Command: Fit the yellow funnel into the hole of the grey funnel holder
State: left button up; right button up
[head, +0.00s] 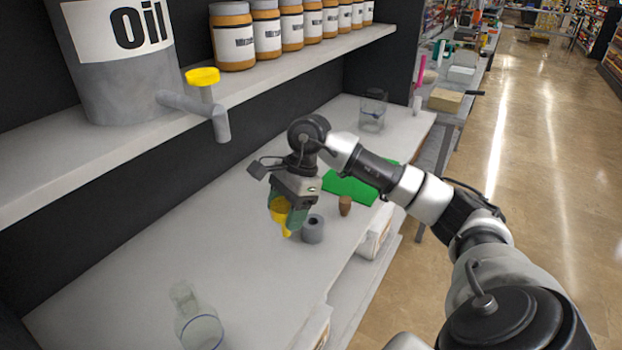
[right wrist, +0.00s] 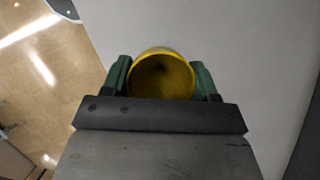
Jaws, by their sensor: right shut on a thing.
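The yellow funnel (head: 281,212) is held in my right gripper (head: 288,210), its spout pointing down. The right wrist view looks into the open mouth of the funnel (right wrist: 162,78), between the two green fingers of the gripper (right wrist: 163,76). The grey funnel holder (head: 313,232) is a short cylinder with a dark hole in its top. It stands on the counter just right of the funnel in the head view. The funnel is beside the holder, not in its hole. My left gripper is not in view.
A brown cork (head: 345,206) and a green mat (head: 352,186) lie beyond the holder. A glass flask (head: 200,328) is at the counter's near end, a glass beaker (head: 373,112) at its far end. The shelf (head: 275,82) with the oil tank (head: 120,95) overhangs the back left.

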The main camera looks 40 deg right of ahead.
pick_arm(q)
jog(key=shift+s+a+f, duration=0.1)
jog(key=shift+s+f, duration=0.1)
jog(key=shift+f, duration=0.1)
pick_arm(e)
jog(key=d+r+m+t+h, duration=0.1)
jog(key=d+r+m+t, duration=0.1)
jog(key=d+m, duration=0.5)
jog(key=shift+w+d+r+m+t, duration=0.3)
jog(key=shift+w+d+r, duration=0.1)
jog(key=shift+d+r, duration=0.4)
jog(key=shift+f, duration=0.1)
pick_arm(q)
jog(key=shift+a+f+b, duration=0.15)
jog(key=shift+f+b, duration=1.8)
jog(key=shift+b, duration=0.2)
pick_arm(e)
jog(key=shift+f, duration=2.4)
pick_arm(q)
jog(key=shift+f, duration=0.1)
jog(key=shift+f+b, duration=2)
jog(key=shift+b, duration=0.1)
pick_arm(e)
jog(key=shift+f, duration=2.55)
jog(key=o, duration=1)
jog(key=shift+r, duration=0.1)
